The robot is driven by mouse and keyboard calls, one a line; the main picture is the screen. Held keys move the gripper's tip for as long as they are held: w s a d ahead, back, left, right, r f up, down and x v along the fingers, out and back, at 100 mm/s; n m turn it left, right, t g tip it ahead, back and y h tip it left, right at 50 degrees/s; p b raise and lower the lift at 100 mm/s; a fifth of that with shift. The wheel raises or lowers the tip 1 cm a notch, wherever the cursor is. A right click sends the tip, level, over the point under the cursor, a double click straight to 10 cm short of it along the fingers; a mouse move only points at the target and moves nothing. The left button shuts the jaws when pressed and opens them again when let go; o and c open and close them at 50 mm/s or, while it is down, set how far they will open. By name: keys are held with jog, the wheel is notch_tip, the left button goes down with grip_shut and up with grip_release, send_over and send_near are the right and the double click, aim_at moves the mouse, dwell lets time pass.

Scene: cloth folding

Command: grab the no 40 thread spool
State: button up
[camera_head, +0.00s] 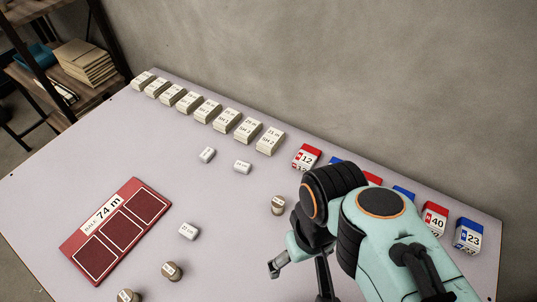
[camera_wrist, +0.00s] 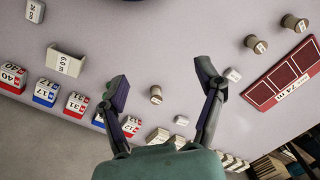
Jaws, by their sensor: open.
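The red-and-white block marked 40 (camera_head: 434,218) stands near the right end of the back row of numbered blocks, beside the blue block marked 23 (camera_head: 468,236). In the wrist view the 40 block (camera_wrist: 12,77) is at the far left edge. My gripper (camera_head: 300,277) hangs over the table, left of and apart from the 40 block; my arm partly covers the row. In the wrist view my gripper (camera_wrist: 165,85) is open, its fingers spread wide with nothing held. A small tan cylinder (camera_wrist: 156,95) shows between the fingers, below them.
A red tray marked 74 m (camera_head: 118,228) lies at left. Cream boxes (camera_head: 227,120) line the back edge. Small white tags (camera_head: 188,231) and tan cylinders (camera_head: 172,271) are scattered about. A cream 60 m box (camera_wrist: 66,62) stands near the numbered blocks. A wall rises behind.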

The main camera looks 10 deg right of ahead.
jog(key=m+t, duration=0.3)
jog(key=t, duration=0.1)
send_over(278, 201)
notch_tip(278, 201, down, 4)
notch_tip(278, 201, down, 14)
jog(key=g, duration=0.3)
jog(key=shift+s+f+g+h, duration=0.1)
jog(key=shift+g+h, duration=0.3)
jog(key=shift+m, duration=0.3)
notch_tip(278, 201, down, 6)
jog(key=shift+r, duration=0.15)
jog(key=c, duration=1.1)
